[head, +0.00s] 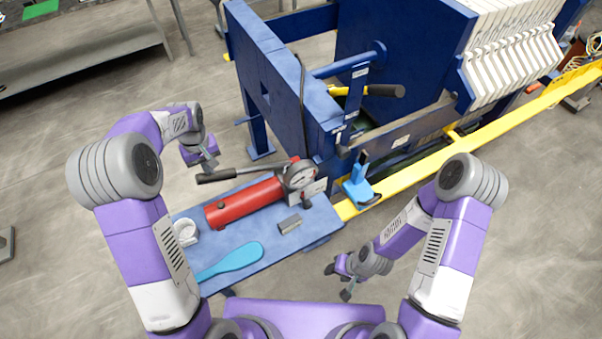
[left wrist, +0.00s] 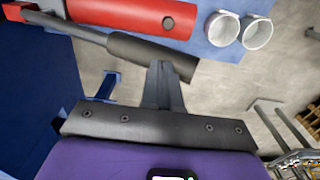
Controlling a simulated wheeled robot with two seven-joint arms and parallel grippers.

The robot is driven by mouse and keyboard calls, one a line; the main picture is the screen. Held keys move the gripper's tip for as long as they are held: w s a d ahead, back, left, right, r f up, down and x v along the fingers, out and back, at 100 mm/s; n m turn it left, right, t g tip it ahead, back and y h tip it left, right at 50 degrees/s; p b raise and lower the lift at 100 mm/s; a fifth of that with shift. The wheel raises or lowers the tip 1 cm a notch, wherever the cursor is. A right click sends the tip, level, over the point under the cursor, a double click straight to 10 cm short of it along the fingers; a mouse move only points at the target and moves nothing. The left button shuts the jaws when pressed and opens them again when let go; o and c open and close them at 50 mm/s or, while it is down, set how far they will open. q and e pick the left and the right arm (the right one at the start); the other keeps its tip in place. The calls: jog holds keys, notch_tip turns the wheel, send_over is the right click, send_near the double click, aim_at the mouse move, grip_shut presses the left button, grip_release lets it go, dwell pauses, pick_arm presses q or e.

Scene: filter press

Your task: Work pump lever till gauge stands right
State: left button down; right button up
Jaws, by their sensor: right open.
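The pump is a red cylinder (head: 245,203) on a blue bench. Its lever, a metal bar with a dark grip (head: 217,175), sticks out to the left. The round gauge (head: 302,176) stands at the pump's right end; its needle is too small to read. My left gripper (head: 208,164) is at the outer end of the grip. In the left wrist view its fingers (left wrist: 163,88) sit close together and overlap the lower edge of the grip (left wrist: 150,55); whether they clasp it is unclear. My right gripper (head: 345,285) is open and empty, right of the bench.
The bench (head: 225,266) also carries white cups (head: 185,232), a light-blue paddle-shaped tool (head: 236,258) and a small grey block (head: 290,224). The blue press frame (head: 275,75) rises behind. A yellow rail (head: 410,172) runs to the right.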

pick_arm(q)
notch_tip(320, 180, down, 10)
jog(key=a+b, duration=0.1)
jog(key=b, duration=0.6)
jog(key=r+p, duration=0.2)
jog(key=r, duration=0.1)
jog(key=r+p, duration=0.3)
jog(key=r, duration=0.1)
jog(key=d+r+p, duration=0.1)
jog(key=r+p, duration=0.2)
jog(key=shift+r, duration=0.2)
jog(key=shift+f, duration=0.1)
jog(key=shift+f+b, duration=0.15)
jog(key=shift+b, duration=0.15)
notch_tip(320, 180, down, 10)
jog(key=a+b, duration=0.1)
jog(key=b, duration=0.6)
jog(key=r+p, duration=0.2)
jog(key=r, duration=0.1)
jog(key=r+p, duration=0.3)
jog(key=r, duration=0.1)
jog(key=d+r+p, duration=0.1)
jog(key=r+p, duration=0.1)
jog(key=r, duration=0.1)
jog(key=shift+r+p, duration=0.3)
jog(key=shift+f, duration=0.15)
